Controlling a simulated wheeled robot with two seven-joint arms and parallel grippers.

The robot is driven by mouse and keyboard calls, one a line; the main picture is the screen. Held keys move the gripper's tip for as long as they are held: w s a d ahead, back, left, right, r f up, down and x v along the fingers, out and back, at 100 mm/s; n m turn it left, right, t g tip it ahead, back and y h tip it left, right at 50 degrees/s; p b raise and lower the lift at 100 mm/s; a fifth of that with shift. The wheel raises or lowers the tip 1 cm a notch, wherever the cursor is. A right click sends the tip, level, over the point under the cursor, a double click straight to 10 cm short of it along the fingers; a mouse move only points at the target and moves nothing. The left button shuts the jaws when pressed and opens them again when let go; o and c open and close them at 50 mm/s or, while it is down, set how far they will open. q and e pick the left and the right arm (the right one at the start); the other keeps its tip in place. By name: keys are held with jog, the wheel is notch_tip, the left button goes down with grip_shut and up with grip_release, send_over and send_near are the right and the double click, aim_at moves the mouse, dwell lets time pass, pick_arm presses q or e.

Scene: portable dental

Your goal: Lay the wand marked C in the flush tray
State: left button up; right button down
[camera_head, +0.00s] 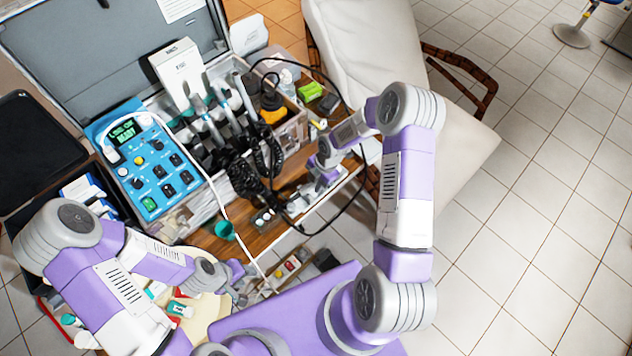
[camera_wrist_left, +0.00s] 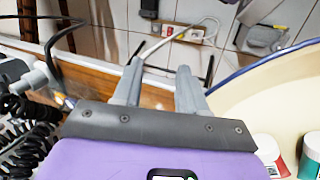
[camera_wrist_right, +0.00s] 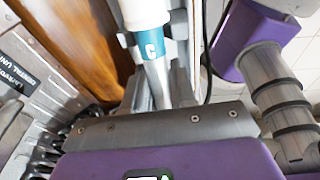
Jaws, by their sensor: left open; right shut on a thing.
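The wand marked C (camera_wrist_right: 150,48) shows in the right wrist view, with a white body, a teal band bearing the letter and a metal shaft. My right gripper (camera_wrist_right: 160,85) is shut on it. In the head view my right gripper (camera_head: 322,178) is at the right front of the open case, over the wooden table edge; the wand is too small to make out there. My left gripper (camera_head: 247,280) is open and empty near the table's front edge; its spread fingers show in the left wrist view (camera_wrist_left: 158,90). I cannot tell which surface is the flush tray.
The open case holds a blue control unit (camera_head: 150,160) and several upright handpieces with black coiled cords. A teal cup (camera_head: 224,230) stands on the table. Bottles sit in a cream basin (camera_wrist_left: 255,112) beside my left gripper. Loose cables hang over the table edge. A pale chair (camera_head: 455,165) stands right.

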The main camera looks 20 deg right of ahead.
jog(key=shift+f, duration=0.1)
jog(key=c, duration=0.8)
grip_release()
jog(key=p+v, duration=0.5)
jog(key=v, duration=0.3)
dwell(0.8)
